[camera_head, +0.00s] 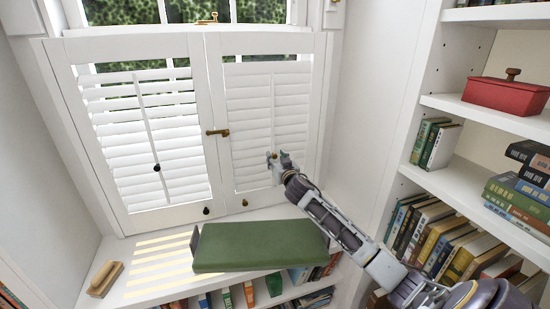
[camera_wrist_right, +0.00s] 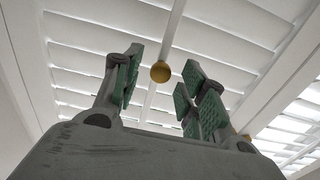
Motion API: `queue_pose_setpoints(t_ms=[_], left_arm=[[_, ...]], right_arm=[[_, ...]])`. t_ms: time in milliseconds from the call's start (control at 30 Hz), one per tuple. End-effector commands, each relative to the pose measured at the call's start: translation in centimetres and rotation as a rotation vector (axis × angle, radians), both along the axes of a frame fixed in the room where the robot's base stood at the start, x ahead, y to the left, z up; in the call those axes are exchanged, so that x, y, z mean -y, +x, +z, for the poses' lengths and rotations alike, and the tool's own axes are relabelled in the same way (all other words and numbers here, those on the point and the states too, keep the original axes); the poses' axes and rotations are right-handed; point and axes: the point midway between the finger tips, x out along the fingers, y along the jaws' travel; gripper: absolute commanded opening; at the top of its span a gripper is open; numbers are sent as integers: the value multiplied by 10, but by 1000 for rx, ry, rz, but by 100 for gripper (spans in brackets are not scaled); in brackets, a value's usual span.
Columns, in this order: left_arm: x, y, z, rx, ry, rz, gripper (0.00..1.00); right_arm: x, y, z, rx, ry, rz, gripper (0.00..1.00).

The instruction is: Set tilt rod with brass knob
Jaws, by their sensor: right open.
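The right shutter panel (camera_head: 232,130) has white louvers and a thin tilt rod (camera_wrist_right: 166,50) running up its middle. A round brass knob (camera_wrist_right: 160,72) sits on this rod. My right gripper (camera_head: 277,161) is at the panel in the head view and largely covers the knob there. In the right wrist view the gripper (camera_wrist_right: 160,85) is open, with green-padded fingers on either side of the knob and gaps to it. I cannot tell how deep the knob lies between them. My left gripper is not in view.
The left shutter panel (camera_head: 120,203) has its own rod with a dark knob (camera_head: 157,168). A brass latch (camera_head: 217,132) joins the panels. Below are a green cushion (camera_head: 262,245) and a wooden brush (camera_head: 105,278) on the sill. Bookshelves (camera_head: 470,187) stand at right.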

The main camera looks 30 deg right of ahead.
Motion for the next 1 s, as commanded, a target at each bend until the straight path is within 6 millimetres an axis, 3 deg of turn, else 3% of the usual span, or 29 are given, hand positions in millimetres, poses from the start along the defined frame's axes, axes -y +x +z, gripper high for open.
queue_pose_setpoints(t_ms=[300,733,1000], left_arm=[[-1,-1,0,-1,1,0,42],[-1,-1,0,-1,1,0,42],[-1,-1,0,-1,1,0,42]], right_arm=[[4,16,0,1,-1,1,42],[4,19,0,0,-1,1,42],[4,19,0,0,0,1,7]])
